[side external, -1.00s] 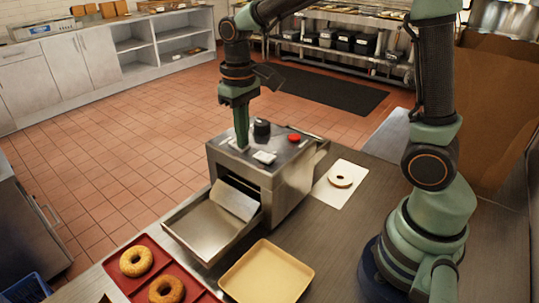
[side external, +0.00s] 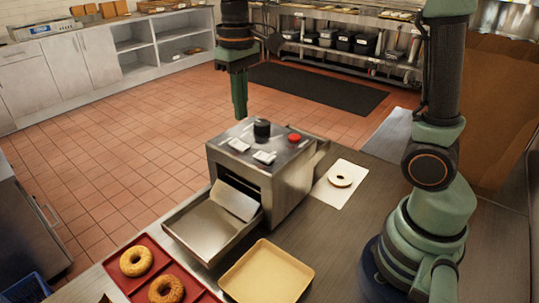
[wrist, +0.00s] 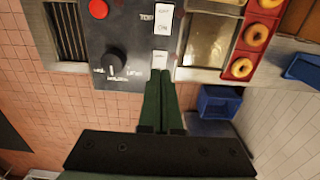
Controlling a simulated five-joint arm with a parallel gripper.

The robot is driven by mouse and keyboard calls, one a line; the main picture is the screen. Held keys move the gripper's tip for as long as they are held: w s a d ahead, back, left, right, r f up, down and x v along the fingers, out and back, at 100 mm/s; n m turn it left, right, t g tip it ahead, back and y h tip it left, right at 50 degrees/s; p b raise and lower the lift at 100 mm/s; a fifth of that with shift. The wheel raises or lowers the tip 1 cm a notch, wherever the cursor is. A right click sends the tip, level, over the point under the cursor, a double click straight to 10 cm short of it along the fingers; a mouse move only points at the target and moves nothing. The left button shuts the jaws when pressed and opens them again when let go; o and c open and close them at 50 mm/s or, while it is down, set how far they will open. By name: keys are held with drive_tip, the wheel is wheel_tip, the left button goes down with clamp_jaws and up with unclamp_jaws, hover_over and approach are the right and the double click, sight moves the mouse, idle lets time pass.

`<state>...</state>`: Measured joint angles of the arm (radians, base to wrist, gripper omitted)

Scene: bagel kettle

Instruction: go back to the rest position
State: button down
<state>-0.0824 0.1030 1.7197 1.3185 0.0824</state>
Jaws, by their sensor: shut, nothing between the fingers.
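My gripper (side external: 240,112) is shut and empty. In the side view it hangs pointing down, above the steel toaster machine (side external: 285,190) and apart from it. In the wrist view the shut fingers (wrist: 161,108) reach up the picture toward the machine's control panel (wrist: 112,30). The panel carries a black knob (side external: 262,130), a red button (side external: 294,137) and white switches (side external: 264,157). The knob also shows in the wrist view (wrist: 114,62), as does the red button (wrist: 98,9).
A red tray (side external: 130,286) with bagels (side external: 136,261) lies at the front left, beside a tan tray (side external: 267,273).

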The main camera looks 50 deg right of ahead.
drive_tip(key=shift+r, duration=0.1)
drive_tip(key=s+d+t, duration=0.3)
drive_tip(key=s+t, duration=0.2)
drive_tip(key=s, duration=0.5)
drive_tip(key=shift+s+f+t, duration=0.15)
drive_tip(key=shift+f+t, duration=0.1)
drive_tip(key=shift+t, duration=0.05)
